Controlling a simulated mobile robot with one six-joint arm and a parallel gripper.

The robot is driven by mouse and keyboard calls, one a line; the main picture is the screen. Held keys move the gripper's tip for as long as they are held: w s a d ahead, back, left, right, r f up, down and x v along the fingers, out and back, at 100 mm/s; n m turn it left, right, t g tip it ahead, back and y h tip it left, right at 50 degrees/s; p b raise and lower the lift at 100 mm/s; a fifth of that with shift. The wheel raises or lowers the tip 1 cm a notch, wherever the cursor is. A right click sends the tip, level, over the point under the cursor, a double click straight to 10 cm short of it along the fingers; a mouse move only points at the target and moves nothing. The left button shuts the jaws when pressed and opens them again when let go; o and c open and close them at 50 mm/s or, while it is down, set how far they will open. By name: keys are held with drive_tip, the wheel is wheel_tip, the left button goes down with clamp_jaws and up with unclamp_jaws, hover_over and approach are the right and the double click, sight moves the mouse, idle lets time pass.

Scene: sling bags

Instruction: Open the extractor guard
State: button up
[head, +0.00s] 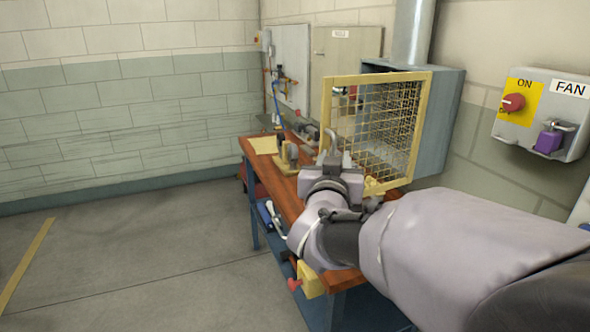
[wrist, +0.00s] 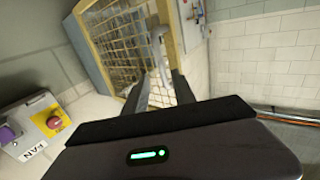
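The extractor guard (head: 425,120) is a yellow frame with wire mesh on the front of a grey-blue extractor box (head: 442,125). Its left side stands out past the box's front, so it looks ajar. A grey curved handle (head: 333,141) is at the guard's lower left in the head view. In the wrist view the guard (wrist: 176,45) is ahead, with the handle (wrist: 156,48) running down between my fingers. My gripper (wrist: 160,88) has its fingers apart around the handle's lower part, with gaps beside it. Contact is unclear. My gripper (head: 331,165) partly hides the handle in the head view.
A wooden workbench (head: 270,175) with tools runs under the guard. A FAN switch box (head: 550,115) with a red knob and purple padlock is on the right wall, also at left in the wrist view (wrist: 30,125). The floor (head: 150,260) at left is clear.

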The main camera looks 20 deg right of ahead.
drive_tip(key=p+v, duration=0.2)
drive_tip(key=v, duration=1)
drive_tip(key=shift+s, duration=0.25)
drive_tip(key=shift+a, duration=0.2)
drive_tip(key=s+a+f+n+g+y, duration=0.2)
drive_tip(key=s+a+f+g+y, duration=0.3)
drive_tip(key=a+y, duration=0.45)
drive_tip(key=s+d+f+m+g, duration=0.1)
drive_tip(key=s+f+g, duration=0.4)
drive_tip(key=s, duration=0.8)
wheel_tip(320, 180, down, 3)
drive_tip(key=shift+s+f, duration=0.1)
drive_tip(key=shift+s, duration=0.2)
